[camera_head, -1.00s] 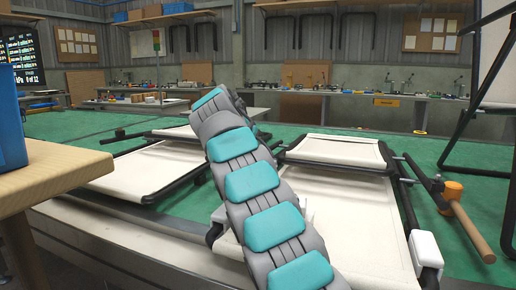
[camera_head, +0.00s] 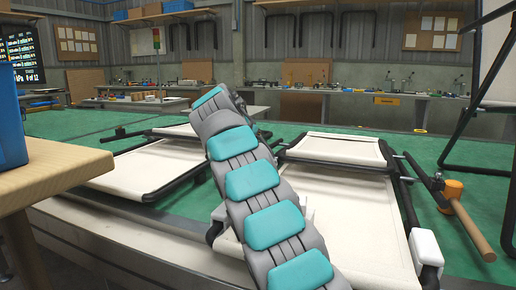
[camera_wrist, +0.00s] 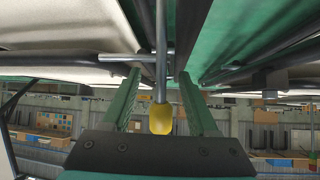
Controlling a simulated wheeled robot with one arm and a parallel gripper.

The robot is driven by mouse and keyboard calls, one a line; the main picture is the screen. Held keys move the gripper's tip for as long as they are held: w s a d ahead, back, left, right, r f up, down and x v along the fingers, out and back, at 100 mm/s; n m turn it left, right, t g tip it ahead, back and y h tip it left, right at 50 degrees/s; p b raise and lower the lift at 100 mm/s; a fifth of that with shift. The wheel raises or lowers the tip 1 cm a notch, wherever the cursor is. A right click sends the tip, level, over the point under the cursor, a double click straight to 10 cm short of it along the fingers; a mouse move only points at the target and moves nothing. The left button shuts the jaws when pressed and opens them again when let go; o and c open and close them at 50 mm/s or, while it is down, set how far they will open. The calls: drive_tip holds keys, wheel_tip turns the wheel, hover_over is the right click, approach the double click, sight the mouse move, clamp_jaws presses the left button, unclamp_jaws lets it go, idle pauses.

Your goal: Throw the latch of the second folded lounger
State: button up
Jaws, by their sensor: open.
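Two folded loungers with cream fabric and dark tube frames lie on the green surface in the head view: a left one (camera_head: 150,168) and a right one (camera_head: 345,205). My gripper (camera_wrist: 159,76) shows in the wrist view with two green fingers apart. A thin metal lever with a yellow tip (camera_wrist: 161,119) runs between the fingers, with a visible gap on each side. The lever meets a metal cross rod and dark frame tubes (camera_wrist: 187,35) beyond the fingertips. In the head view my own arm hides the gripper and the lever; I cannot tell there which lounger they are at.
A mallet with an orange head (camera_head: 453,189) and wooden handle lies right of the right lounger. A wooden table (camera_head: 50,172) with a blue box (camera_head: 10,120) stands at the left. A raised dark frame with cream fabric stands at the far right. Cluttered workbenches line the back.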

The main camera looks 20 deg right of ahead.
drive_tip(key=shift+r, duration=0.1)
drive_tip(key=v, duration=0.7)
drive_tip(key=shift+s+a, duration=0.2)
drive_tip(key=shift+a, duration=0.1)
drive_tip(key=shift+r, duration=0.15)
